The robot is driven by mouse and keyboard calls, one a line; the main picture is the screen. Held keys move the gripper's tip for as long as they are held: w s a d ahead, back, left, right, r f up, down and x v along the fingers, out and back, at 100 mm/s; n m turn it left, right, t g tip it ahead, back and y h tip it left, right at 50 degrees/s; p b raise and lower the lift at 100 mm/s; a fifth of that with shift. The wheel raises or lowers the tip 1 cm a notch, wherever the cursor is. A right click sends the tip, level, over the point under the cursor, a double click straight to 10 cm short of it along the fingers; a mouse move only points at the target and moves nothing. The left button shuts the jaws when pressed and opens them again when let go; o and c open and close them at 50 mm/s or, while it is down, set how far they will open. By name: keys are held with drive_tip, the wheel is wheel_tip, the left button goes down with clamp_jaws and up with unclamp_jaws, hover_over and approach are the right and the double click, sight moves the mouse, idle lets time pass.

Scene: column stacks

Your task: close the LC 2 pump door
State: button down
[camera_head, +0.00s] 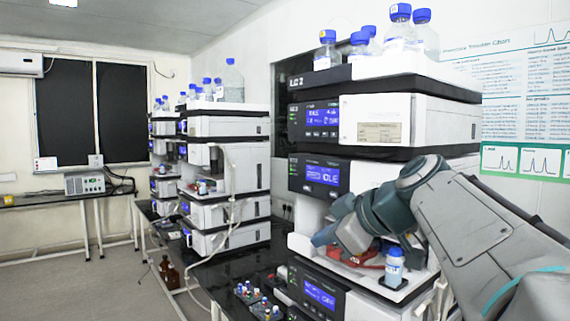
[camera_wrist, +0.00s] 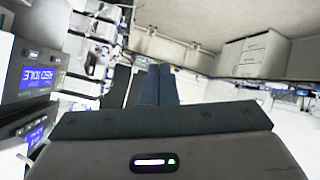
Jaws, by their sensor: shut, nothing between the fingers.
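The LC 2 stack (camera_head: 385,85) stands at the right of the head view, its name on the top tray. An upper module has a white front panel (camera_head: 375,121) with a label, beside a lit blue display. Below the second display is an open bay (camera_head: 420,262) with a small blue-capped bottle (camera_head: 394,266) and a red part. My gripper (camera_head: 326,234) reaches in front of this bay; my arm covers part of the stack. In the wrist view, the fingers (camera_wrist: 155,85) are together and empty. I cannot tell which panel is the pump door, nor whether the fingers touch anything.
Glass bottles with blue caps (camera_head: 400,38) stand on top of the stack. Another stack (camera_head: 228,160) stands to the left. Small vials (camera_head: 262,304) sit on the dark bench in front. The floor (camera_head: 90,285) at the left is clear.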

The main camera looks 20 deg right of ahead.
sight(346, 119)
drive_tip(key=s+d+r+n+t+y+b, duration=0.1)
drive_tip(key=d+r+n+t, duration=0.25)
drive_tip(key=r+n, duration=0.45)
drive_tip(key=s+d+r+n+t+b, duration=0.1)
drive_tip(key=d+r+n+t, duration=0.3)
drive_tip(key=r, duration=0.9)
drive_tip(key=shift+g, duration=0.45)
drive_tip(key=w+p, duration=0.1)
drive_tip(key=w, duration=0.2)
drive_tip(key=w+d+p, duration=0.1)
drive_tip(key=w+p, duration=0.1)
drive_tip(key=w, duration=0.2)
drive_tip(key=w+p, duration=0.2)
drive_tip(key=w, duration=0.2)
drive_tip(key=shift+w+d+f, duration=0.15)
drive_tip(key=shift+w+d, duration=0.1)
drive_tip(key=shift+d, duration=0.05)
